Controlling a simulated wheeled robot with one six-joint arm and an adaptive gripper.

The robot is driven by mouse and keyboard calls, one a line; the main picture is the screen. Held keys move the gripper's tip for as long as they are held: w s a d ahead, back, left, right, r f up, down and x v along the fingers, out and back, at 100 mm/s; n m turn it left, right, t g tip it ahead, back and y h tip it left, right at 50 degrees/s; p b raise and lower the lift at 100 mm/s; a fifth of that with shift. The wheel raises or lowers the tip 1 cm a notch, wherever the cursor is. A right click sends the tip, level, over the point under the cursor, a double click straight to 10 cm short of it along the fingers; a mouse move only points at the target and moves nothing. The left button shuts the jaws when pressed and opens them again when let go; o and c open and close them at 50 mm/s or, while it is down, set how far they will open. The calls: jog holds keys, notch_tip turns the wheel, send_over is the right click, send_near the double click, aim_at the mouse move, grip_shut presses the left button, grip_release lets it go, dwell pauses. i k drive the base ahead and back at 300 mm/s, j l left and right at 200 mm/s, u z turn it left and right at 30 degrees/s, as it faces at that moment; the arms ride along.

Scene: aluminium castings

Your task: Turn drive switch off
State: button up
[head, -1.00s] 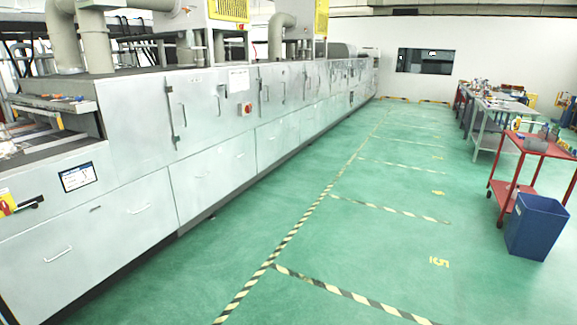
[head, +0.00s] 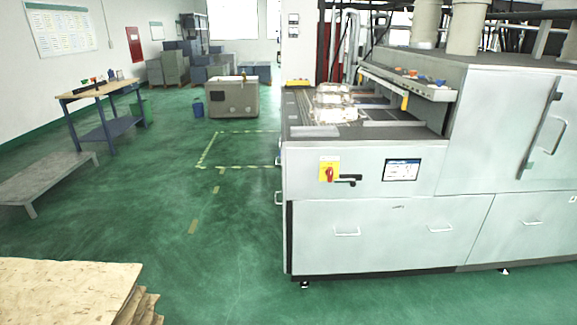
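The drive switch appears to be the red rotary handle on a yellow plate (head: 329,169), on the front panel of the grey machine (head: 375,235) near its left end. A black lever-like part (head: 349,180) sticks out just right of the plate. A small screen (head: 401,170) is further right on the same panel. The switch is too small to read its position. My gripper is not in view.
Green floor is clear in front and left of the machine. Stacked brown sheets (head: 70,292) lie at the lower left. A low grey platform (head: 45,185) and a workbench (head: 100,88) stand at the left. Shiny castings (head: 335,103) lie on the machine's conveyor.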

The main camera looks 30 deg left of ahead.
aim_at(329, 172)
jog(key=i+j+u, duration=0.55)
jog(key=i+j, duration=0.4)
jog(key=i, duration=0.45)
jog(key=i+j+z, duration=0.1)
jog(key=i, duration=0.45)
